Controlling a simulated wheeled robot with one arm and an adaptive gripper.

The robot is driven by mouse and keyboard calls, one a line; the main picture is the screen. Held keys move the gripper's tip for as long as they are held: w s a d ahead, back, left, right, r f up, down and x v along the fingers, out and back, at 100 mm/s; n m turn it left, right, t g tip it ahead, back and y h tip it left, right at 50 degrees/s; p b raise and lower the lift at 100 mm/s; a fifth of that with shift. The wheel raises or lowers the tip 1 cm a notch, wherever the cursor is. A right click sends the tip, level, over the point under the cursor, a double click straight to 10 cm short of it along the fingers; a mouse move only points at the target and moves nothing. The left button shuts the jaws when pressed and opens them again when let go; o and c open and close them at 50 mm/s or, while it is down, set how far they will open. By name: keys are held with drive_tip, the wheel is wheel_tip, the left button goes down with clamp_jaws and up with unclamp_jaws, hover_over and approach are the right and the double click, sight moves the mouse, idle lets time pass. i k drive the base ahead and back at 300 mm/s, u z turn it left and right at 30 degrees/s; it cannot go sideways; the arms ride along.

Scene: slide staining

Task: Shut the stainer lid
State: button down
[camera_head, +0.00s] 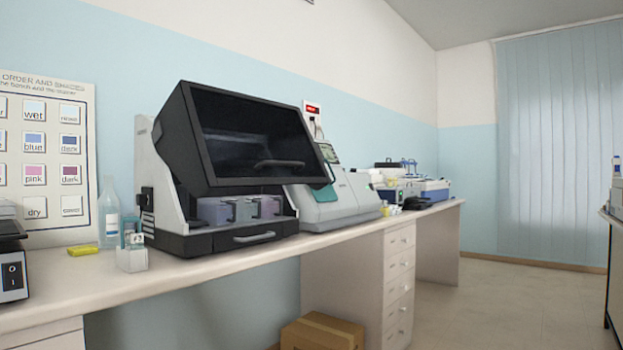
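The stainer (225,242) is a dark machine with white sides on the long bench, left of centre in the head view. Its large dark lid (250,135) with a smoky window is raised and tilted toward me. A lid handle (279,164) shows low on the window. The lid's lower edge is well above the base, and greyish staining vessels (240,209) show in the gap beneath it. A drawer handle (254,237) is on the base's front. My gripper is not in view.
The bench (180,277) runs along the wall, with a white-and-teal machine (338,200) right of the stainer. A bottle (109,220) and a small slide holder (132,257) stand to its left. A cardboard box (322,332) is on the floor under the bench. Open floor (500,300) lies to the right.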

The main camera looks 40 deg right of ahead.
sight(239, 134)
drive_tip(key=z, duration=0.1)
drive_tip(key=i, duration=1.1)
drive_tip(key=z, duration=0.45)
